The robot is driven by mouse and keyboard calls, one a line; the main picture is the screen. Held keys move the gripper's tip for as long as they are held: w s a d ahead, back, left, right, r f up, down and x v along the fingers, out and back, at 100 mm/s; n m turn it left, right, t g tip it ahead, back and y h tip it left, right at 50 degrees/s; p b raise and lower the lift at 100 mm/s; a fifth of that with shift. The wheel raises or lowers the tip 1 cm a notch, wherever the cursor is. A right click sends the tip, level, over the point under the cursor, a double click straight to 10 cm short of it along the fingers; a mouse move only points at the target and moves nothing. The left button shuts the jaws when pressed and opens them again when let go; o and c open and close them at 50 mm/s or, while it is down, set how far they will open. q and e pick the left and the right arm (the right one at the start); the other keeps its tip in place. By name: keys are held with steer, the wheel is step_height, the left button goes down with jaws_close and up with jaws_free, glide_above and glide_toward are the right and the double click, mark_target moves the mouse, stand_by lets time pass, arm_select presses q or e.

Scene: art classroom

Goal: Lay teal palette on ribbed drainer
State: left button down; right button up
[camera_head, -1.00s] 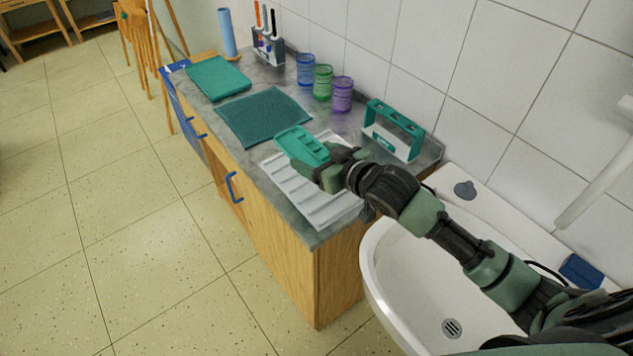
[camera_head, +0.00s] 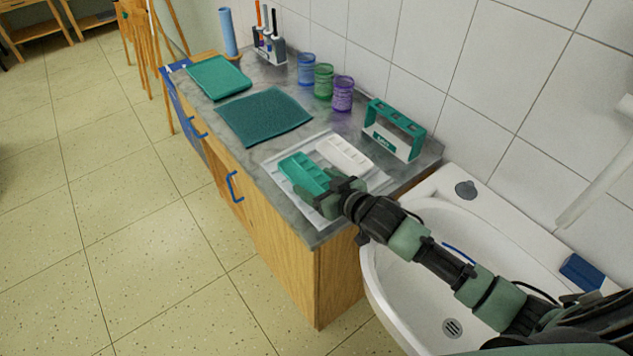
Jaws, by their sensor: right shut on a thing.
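The teal palette (camera_head: 303,174) is a small rectangular tray with wells. My right gripper (camera_head: 335,190) is shut on its near right end. The palette is over the left part of the white ribbed drainer (camera_head: 310,148), low and close to its surface; I cannot tell whether it touches. A white palette (camera_head: 345,153) lies on the back right part of the drainer. The gripper hides part of the drainer's front right. My left gripper is not in view.
A dark teal cloth (camera_head: 264,116) and a teal tray (camera_head: 218,78) lie farther back on the grey counter. Blue, green and purple jars (camera_head: 343,94) line the wall. A teal-and-white holder (camera_head: 394,131) stands right of the drainer. A white sink (camera_head: 420,280) is beside the counter.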

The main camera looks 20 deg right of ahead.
steer(key=o, duration=1.4)
steer(key=shift+f, duration=0.1)
steer(key=shift+r, duration=0.25)
steer(key=v, duration=1)
steer(key=shift+s+d, duration=0.15)
steer(key=shift+s, duration=0.15)
steer(key=shift+s+d+r, duration=0.2)
steer(key=shift+s+r, duration=0.15)
steer(key=shift+s, duration=0.25)
